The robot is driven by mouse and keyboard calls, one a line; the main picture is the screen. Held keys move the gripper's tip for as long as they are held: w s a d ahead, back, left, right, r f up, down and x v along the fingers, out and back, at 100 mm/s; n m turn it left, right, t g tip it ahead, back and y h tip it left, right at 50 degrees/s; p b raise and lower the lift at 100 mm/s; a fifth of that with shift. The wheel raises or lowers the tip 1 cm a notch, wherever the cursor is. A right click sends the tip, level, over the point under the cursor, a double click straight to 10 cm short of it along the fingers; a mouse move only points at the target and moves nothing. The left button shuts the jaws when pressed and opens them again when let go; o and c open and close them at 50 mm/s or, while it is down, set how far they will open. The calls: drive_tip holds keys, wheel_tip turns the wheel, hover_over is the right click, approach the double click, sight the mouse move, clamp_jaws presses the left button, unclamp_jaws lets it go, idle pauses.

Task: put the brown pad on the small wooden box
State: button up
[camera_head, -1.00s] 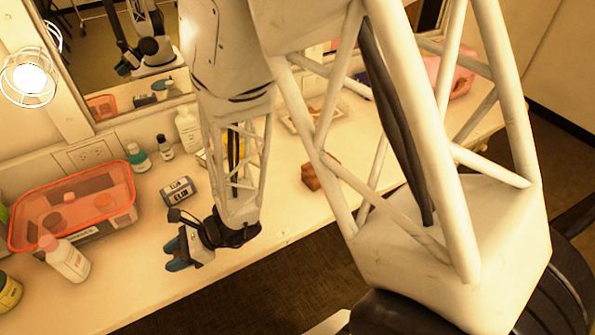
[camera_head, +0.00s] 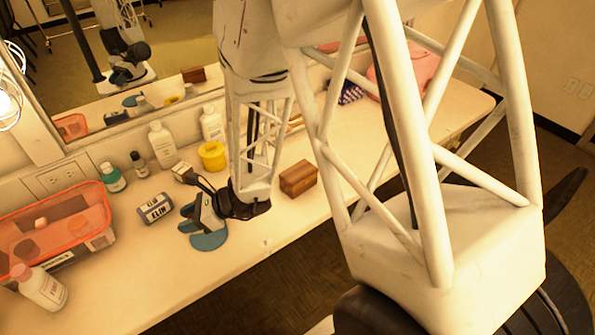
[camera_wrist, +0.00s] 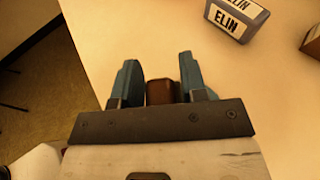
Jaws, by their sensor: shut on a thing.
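My gripper (camera_head: 203,228) has teal fingers and is low over the front of the counter in the head view. In the wrist view my gripper (camera_wrist: 161,85) is shut on the brown pad (camera_wrist: 162,92), which shows as a small brown block between the fingers. The pad cannot be made out in the head view. The small wooden box (camera_head: 298,178) stands on the counter to the right of my gripper, apart from it. A corner of the wooden box (camera_wrist: 313,42) shows at the right edge of the wrist view.
The ELIN box (camera_head: 155,208) lies just left of my gripper. A yellow tub (camera_head: 213,156) and white bottles (camera_head: 162,144) stand behind, near the mirror (camera_head: 150,70). A red-lidded bin (camera_head: 55,230) is at left. Bare counter (camera_head: 258,225) lies between my gripper and the wooden box.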

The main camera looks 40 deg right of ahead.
drive_tip(key=w+d+r+m+t+h, duration=0.2)
drive_tip(key=d, duration=0.7)
drive_tip(key=w+d+r+m+t+h, duration=0.1)
drive_tip(key=w+d+r+m+t, duration=0.15)
drive_tip(key=d, duration=0.65)
wheel_tip(320, 180, up, 3)
drive_tip(key=m+t+h, duration=0.2)
drive_tip(key=m+h, duration=0.2)
hover_over(294, 169)
drive_tip(key=shift+d+r, duration=0.1)
drive_tip(key=shift+f, duration=2)
drive_tip(key=shift+f, duration=2)
drive_tip(key=shift+f, duration=0.1)
